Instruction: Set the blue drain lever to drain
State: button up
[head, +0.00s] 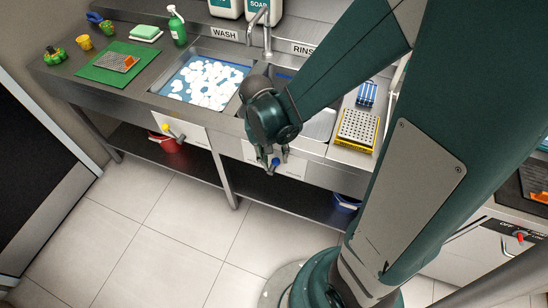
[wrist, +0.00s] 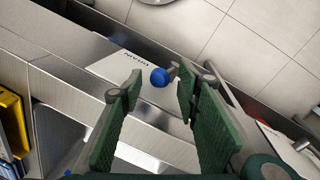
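The blue drain lever shows in the head view as a small blue knob (head: 275,162) on the white panel at the front of the rinse sink. In the wrist view its round blue knob (wrist: 159,77) is on a short grey stem pointing up and right. A white plate (wrist: 118,65) with dark lettering lies beside it. My gripper (wrist: 160,82) is open, and in the wrist view the knob appears between its two green fingertips. No clear contact shows. In the head view my gripper (head: 274,156) points down at the panel, and my arm hides part of the rinse sink.
A yellow-knobbed lever (head: 167,127) sits on the wash sink's panel to the left. The wash sink (head: 242,68) holds foamy water. A yellow rack (head: 357,128) stands on the right counter. A red bucket (head: 166,146) and a blue bucket (head: 346,203) are below. The floor in front is clear.

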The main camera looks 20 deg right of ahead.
aim_at(273, 167)
jog(key=shift+s+d+f, duration=0.1)
jog(key=shift+d+f, duration=0.1)
jog(key=shift+f, duration=1.05)
jog(key=shift+c, duration=0.6)
grip_shut()
